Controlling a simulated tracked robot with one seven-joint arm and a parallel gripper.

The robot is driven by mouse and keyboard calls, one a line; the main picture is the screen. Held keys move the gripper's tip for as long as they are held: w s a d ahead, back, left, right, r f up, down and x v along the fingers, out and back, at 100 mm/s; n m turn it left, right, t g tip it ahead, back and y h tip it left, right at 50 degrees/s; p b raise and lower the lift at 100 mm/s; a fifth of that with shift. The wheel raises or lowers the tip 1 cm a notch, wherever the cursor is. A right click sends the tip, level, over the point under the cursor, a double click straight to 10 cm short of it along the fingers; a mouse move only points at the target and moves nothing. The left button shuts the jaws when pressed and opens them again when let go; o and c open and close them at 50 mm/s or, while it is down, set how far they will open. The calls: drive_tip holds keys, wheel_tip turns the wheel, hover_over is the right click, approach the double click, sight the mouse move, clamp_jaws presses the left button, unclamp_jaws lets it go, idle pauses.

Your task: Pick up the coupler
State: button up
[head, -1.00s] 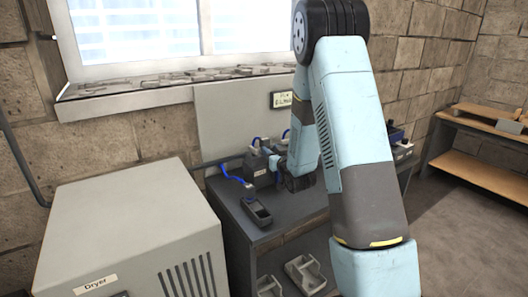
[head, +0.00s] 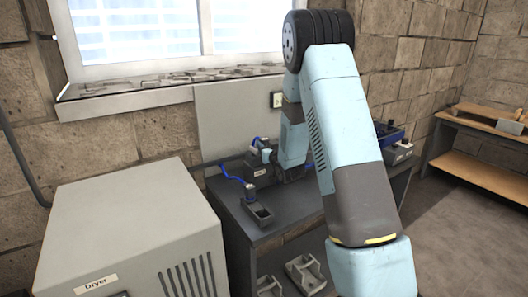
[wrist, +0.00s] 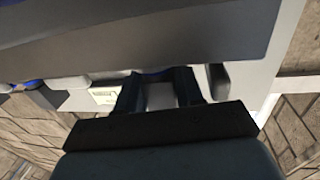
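In the head view a dark coupler-like fitting (head: 250,193) on a blue hose stands at the back end of a dark open-topped holder on the grey bench. A second dark unit (head: 257,168) with a white label and blue hose sits behind it. I cannot tell for sure which part is the coupler. My gripper is mostly hidden by my arm in the head view, low over the bench. In the wrist view my gripper (wrist: 160,75) has its two dark fingers apart. A pale patch shows between them, and I see no held part.
The grey bench (head: 290,208) carries a dark blue box (head: 390,133) at its right end. A large grey dryer (head: 130,225) stands close on the left. A pale panel (head: 228,120) rises behind the bench. Grey brackets (head: 305,272) lie below. Floor to the right is clear.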

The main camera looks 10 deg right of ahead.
sight(266, 140)
drive_tip(key=c, duration=0.5)
drive_tip(key=shift+c, duration=0.2)
drive_tip(key=shift+r, duration=0.3)
drive_tip(key=r, duration=0.3)
drive_tip(key=shift+s+d+r, duration=0.1)
drive_tip(key=shift+s+r, duration=0.1)
drive_tip(key=shift+s, duration=0.1)
clamp_jaws()
drive_tip(key=s+d+r, duration=0.2)
drive_tip(key=s+r, duration=0.7)
drive_tip(key=s, duration=0.4)
drive_tip(key=shift+d, duration=0.3)
